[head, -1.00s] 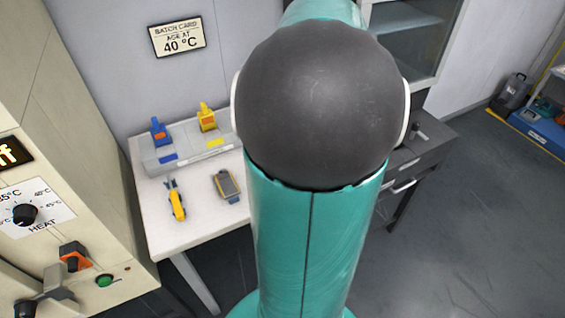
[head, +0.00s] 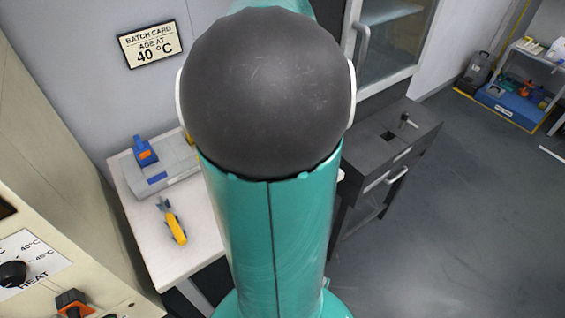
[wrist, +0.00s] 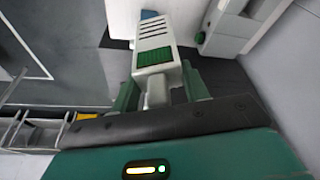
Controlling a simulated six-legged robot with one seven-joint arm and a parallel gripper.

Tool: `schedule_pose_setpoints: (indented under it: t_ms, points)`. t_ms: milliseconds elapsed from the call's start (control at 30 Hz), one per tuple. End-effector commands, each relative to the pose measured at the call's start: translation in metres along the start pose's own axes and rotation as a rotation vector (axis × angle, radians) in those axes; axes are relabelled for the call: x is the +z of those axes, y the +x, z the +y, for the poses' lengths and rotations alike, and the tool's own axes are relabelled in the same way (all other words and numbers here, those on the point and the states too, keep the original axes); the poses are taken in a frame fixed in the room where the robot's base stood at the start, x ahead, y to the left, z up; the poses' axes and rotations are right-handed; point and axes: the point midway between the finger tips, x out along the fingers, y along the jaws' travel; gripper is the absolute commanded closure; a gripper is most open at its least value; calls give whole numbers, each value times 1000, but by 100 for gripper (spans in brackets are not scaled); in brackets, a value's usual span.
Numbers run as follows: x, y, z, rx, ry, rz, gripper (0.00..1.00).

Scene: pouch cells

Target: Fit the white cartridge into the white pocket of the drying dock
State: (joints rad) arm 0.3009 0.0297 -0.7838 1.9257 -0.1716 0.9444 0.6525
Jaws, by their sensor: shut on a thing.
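The white cartridge (wrist: 155,36) shows in the wrist view, with dark slots and a green patch. My gripper (wrist: 158,87) is shut on its near end, the green fingers on either side of it. The far end of the cartridge points away from my gripper. In the head view, my arm hides my gripper and the cartridge. A pale grey block (head: 181,172), which looks like the drying dock, stands on the white table. A blue cartridge (head: 144,151) stands in it above a blue mark. Its right part is behind my arm, and I see no white pocket.
A yellow tool (head: 174,226) lies on the white table (head: 150,236). A dark bench (head: 418,124) with a square opening and a small lever stands to the right. A cream heater cabinet (head: 50,150) is at the left.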

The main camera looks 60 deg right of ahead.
Motion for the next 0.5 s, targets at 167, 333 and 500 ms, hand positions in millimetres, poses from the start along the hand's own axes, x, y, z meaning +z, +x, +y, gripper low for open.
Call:
schedule_pose_setpoints:
  t_ms: [167, 333, 500]
  points:
    - [11, 33, 4, 6, -2, -4, 100]
    - [24, 73, 6, 7, 0, -4, 100]
    - [36, 110, 5, 7, 0, -3, 100]
